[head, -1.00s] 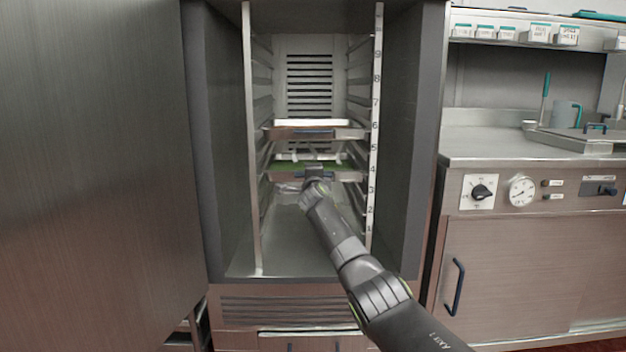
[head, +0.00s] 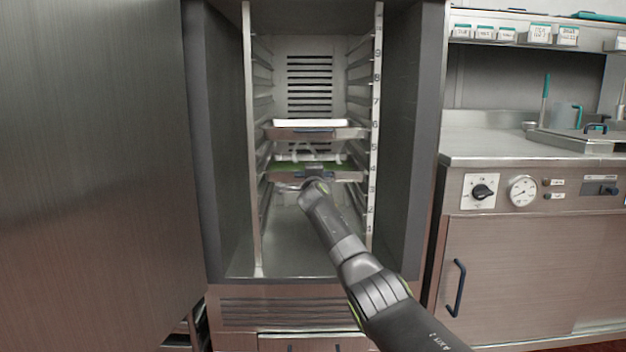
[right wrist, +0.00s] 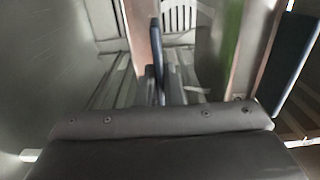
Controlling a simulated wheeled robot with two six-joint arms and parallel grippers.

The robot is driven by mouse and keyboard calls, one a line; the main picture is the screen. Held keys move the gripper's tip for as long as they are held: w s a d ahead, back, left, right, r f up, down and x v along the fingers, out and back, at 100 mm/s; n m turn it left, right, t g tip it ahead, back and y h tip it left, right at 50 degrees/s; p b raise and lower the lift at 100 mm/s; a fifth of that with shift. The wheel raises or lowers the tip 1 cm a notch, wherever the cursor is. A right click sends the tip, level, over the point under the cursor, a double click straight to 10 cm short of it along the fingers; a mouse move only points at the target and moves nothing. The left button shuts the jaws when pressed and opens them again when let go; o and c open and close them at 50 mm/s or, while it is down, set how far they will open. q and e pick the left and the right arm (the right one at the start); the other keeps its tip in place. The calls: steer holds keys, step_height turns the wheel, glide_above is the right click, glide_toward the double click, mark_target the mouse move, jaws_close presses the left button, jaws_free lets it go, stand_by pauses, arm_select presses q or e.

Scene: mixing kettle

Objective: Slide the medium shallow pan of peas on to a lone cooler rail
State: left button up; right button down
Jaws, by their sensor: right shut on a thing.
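The medium shallow pan of peas (head: 345,175) is inside the open cooler, level with about rails 3 and 4. Its green peas (head: 285,165) show as a thin strip behind the front wall, and green also shows in the right wrist view (right wrist: 228,48). My right gripper (head: 314,172) is shut on the pan's front handle, with the arm reaching in from the lower right. The gripper hides the handle and the middle of the pan's front. I cannot tell whether both pan edges rest fully on rails. My left gripper is not in view.
Another pan (head: 345,132) with white contents sits above, near rails 5 and 6. Numbered rails (head: 376,100) line the cooler, and those above the upper pan look empty. A big metal door or panel (head: 95,170) fills the left. A counter (head: 500,150) stands at right.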

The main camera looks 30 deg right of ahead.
steer(key=shift+r, duration=0.4)
steer(key=c, duration=1.5)
jaws_free()
steer(key=shift+s+a, duration=0.1)
steer(key=shift+o, duration=0.6)
steer(key=shift+f, duration=0.55)
steer(key=o, duration=0.4)
steer(key=shift+r, duration=0.1)
steer(key=shift+c, duration=0.2)
steer(key=shift+r, duration=0.1)
steer(key=shift+s, duration=0.1)
